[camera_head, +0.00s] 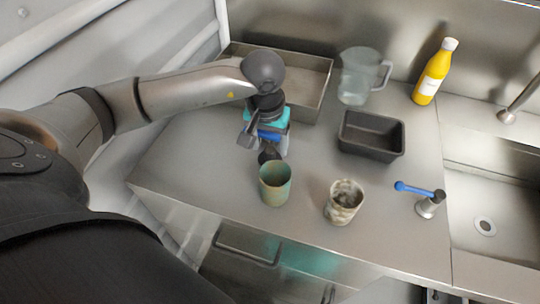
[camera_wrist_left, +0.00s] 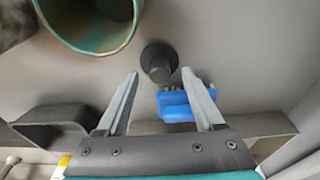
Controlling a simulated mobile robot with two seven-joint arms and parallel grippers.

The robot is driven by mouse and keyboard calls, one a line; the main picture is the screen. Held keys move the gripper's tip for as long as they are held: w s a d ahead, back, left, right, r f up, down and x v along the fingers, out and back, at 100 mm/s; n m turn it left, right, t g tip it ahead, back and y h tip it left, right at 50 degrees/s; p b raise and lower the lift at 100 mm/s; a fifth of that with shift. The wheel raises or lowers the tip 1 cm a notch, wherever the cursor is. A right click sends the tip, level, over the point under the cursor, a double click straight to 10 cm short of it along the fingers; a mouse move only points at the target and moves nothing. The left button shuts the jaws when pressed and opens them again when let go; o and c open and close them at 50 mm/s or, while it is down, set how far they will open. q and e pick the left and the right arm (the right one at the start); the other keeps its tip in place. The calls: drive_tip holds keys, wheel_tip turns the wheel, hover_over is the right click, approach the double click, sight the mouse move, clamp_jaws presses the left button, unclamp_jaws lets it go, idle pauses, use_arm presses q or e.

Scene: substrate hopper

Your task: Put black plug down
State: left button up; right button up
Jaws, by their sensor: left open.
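The black plug (camera_wrist_left: 157,63) is a dark round disc with a knob; it rests on the steel counter (camera_head: 200,160). In the head view the plug (camera_head: 268,155) shows just below my left gripper, behind the green cup (camera_head: 274,188). My left gripper (camera_head: 265,145) is open and points down at the plug. In the left wrist view its fingertips (camera_wrist_left: 160,74) are apart, one on each side of the knob's near edge, with nothing visibly gripped. I cannot tell if they touch the plug. My right gripper is not in view.
A blue object (camera_wrist_left: 175,105) lies by one finger. A speckled cup (camera_head: 343,203), a black tin (camera_head: 372,146), a clear pitcher (camera_head: 357,78), a yellow bottle (camera_head: 431,80) and a metal tray (camera_head: 313,66) stand around.

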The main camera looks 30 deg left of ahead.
use_arm(q)
drive_tip(key=shift+w+f, duration=0.1)
drive_tip(key=shift+f, duration=0.45)
clamp_jaws()
